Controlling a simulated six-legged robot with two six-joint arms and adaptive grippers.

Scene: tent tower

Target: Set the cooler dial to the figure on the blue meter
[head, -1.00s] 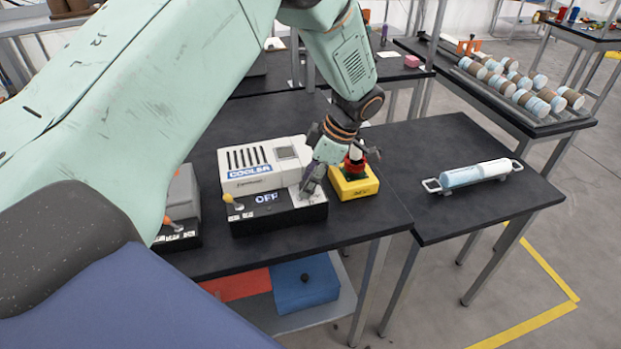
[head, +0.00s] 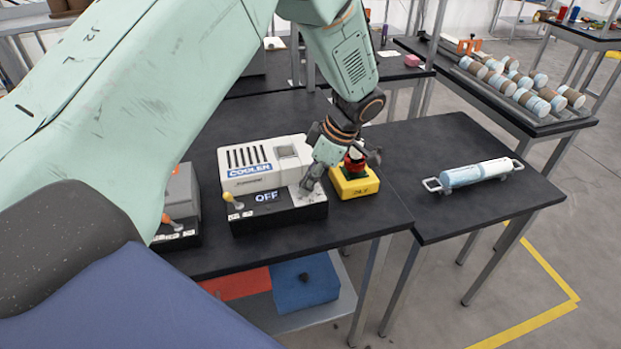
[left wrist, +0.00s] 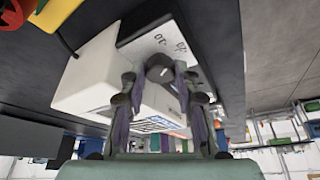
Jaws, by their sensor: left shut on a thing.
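The cooler (head: 262,185) is a white box on a black base, standing on the dark table. Its display (head: 266,197) reads OFF, and a lever with a yellow knob (head: 233,201) is at its left. My left gripper (head: 309,187) is at the cooler's right front corner, over the pale dial panel. In the left wrist view the dark grey dial (left wrist: 160,74) sits between my fingers (left wrist: 165,82), which are shut on it. Part of the dial scale shows there, but its pointer is hard to read. I make out no blue meter. My right gripper is not in view.
A yellow box with a red and black top (head: 353,182) stands close right of the gripper. A grey device with an orange lever (head: 180,205) is at the left. A handled blue-white cylinder (head: 474,176) lies on the right table. A blue box (head: 305,284) is on the lower shelf.

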